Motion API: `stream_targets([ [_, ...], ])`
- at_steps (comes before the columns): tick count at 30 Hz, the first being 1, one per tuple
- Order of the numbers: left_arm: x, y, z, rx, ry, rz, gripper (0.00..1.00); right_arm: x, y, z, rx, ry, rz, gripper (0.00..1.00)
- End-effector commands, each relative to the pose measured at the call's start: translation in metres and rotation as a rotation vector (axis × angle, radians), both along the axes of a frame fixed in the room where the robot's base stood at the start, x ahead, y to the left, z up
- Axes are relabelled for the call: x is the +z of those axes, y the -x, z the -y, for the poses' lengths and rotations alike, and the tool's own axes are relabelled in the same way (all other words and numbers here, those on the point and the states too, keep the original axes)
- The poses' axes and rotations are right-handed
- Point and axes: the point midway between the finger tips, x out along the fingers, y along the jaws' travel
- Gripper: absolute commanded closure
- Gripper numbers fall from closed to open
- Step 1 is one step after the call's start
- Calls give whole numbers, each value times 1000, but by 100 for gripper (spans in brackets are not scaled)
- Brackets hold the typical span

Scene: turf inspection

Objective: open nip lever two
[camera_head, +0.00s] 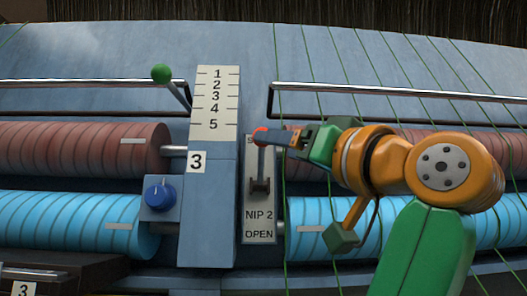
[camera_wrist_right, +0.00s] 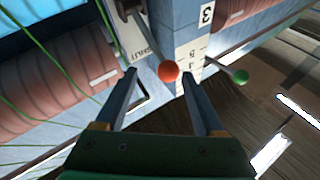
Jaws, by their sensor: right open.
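The nip 2 plate (camera_head: 259,225) is a pale upright panel marked NIP 2 and OPEN at its lower end. Its lever (camera_head: 262,163) stands up from a dark pivot, with a red knob (camera_head: 259,136) at the upper end, and the upper label is mostly covered. My right gripper (camera_head: 272,137) reaches in from the right at knob height. In the right wrist view the open fingers (camera_wrist_right: 157,74) have the red knob (camera_wrist_right: 168,71) at their tips, between them in the picture. I cannot tell whether they touch it. The word SHUT shows beside the lever there. My left gripper is out of view.
A green-knobbed lever (camera_head: 161,74) stands left of the numbered scale (camera_head: 217,100). A blue dial (camera_head: 159,195) sits below it. Metal rails (camera_head: 400,91), red rollers (camera_head: 80,148), blue rollers (camera_head: 75,222) and green strands (camera_head: 283,215) surround the plate.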

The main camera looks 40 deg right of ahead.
Motion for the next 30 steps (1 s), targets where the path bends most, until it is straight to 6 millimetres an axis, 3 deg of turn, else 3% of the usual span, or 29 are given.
stream_targets([
  [3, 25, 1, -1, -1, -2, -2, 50, 17, -22, 0, 0, 1, -3, 29],
  [7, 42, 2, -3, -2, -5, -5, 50, 26, -46, 1, 1, 1, -3, 29],
  [12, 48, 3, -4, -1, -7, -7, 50, 27, -60, 2, 1, 0, -1, 29],
  [18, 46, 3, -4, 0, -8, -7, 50, 25, -61, 2, 1, 1, 0, 29],
  [20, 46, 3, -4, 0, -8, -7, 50, 25, -61, 2, 0, 1, 1, 43],
  [26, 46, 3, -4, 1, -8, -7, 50, 25, -60, 2, 0, 1, 1, 97],
  [30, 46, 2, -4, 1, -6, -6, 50, 25, -60, 2, 0, 1, 2, 100],
])
